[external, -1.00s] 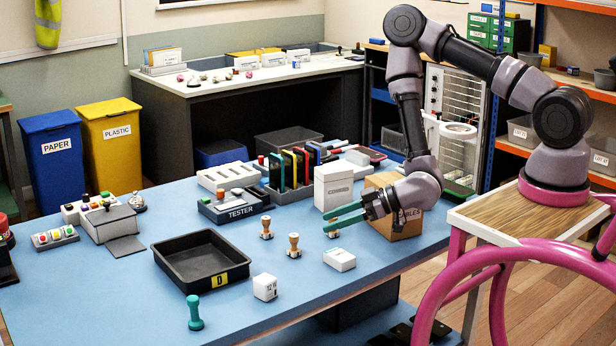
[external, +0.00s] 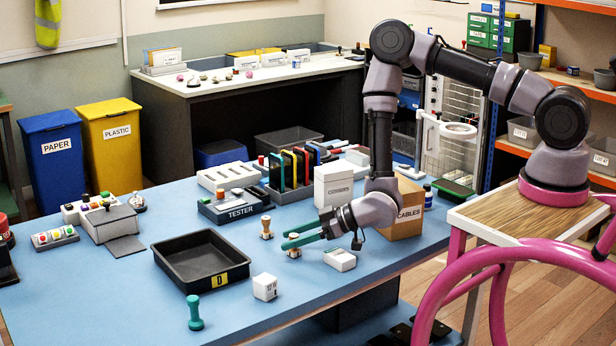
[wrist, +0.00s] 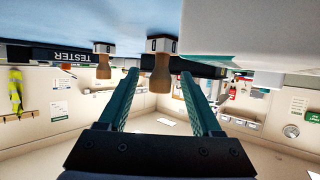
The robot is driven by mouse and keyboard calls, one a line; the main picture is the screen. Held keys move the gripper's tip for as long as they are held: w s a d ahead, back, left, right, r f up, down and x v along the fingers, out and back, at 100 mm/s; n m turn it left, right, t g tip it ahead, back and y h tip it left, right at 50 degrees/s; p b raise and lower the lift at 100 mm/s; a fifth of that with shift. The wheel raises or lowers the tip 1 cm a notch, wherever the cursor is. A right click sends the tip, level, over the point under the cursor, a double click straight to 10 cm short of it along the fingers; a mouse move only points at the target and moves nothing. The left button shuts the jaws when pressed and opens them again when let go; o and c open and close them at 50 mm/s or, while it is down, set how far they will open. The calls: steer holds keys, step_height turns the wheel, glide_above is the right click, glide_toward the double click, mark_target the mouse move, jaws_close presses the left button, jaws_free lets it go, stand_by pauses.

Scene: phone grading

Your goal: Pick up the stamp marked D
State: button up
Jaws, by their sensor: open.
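Two wooden-handled stamps stand upright on the blue table (external: 120,290). The nearer stamp (external: 294,253) is at my fingers, and the other stamp (external: 266,228) stands behind and left of it. In the wrist view, which is upside down, the nearer stamp (wrist: 159,75) has its handle between my fingertips, and the other stamp (wrist: 103,68) is outside them. My gripper (external: 285,241) is open, with its teal fingers level, one on each side of the nearer handle.
A black tray (external: 215,285) labelled D lies to the left. The tester (external: 238,209), a white carton (external: 333,186) and the cables box (external: 405,215) stand behind.

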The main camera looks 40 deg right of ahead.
jaws_close()
